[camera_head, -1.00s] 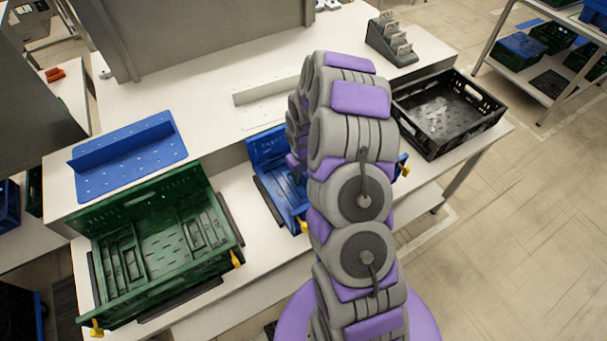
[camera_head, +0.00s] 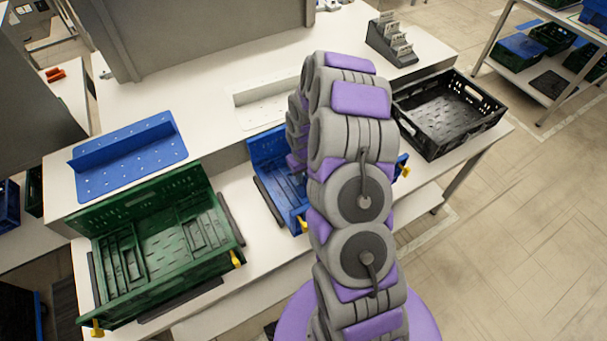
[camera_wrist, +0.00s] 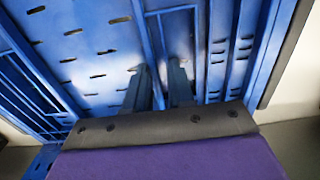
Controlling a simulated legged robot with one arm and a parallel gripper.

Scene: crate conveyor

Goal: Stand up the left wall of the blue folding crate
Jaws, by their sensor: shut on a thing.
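The blue folding crate (camera_head: 268,148) sits on the table in the middle of the head view, with its back wall upright. Folded panels lie flat at its left inside. My arm hides most of its middle and right. In the wrist view my gripper (camera_wrist: 158,82) is at the crate's slotted blue panels (camera_wrist: 92,50), with its two dark fingers close together and shut on a part of a blue panel. Which edge they hold is hard to see. The gripper is hidden behind my arm in the head view.
A green crate (camera_head: 225,262) with its back wall up stands to the left. A blue perforated plate (camera_head: 150,170) lies behind it. A black crate (camera_head: 440,145) stands to the right. Yellow latches (camera_head: 303,227) show at the blue crate's front corner. A grey strip (camera_head: 268,202) runs along its left.

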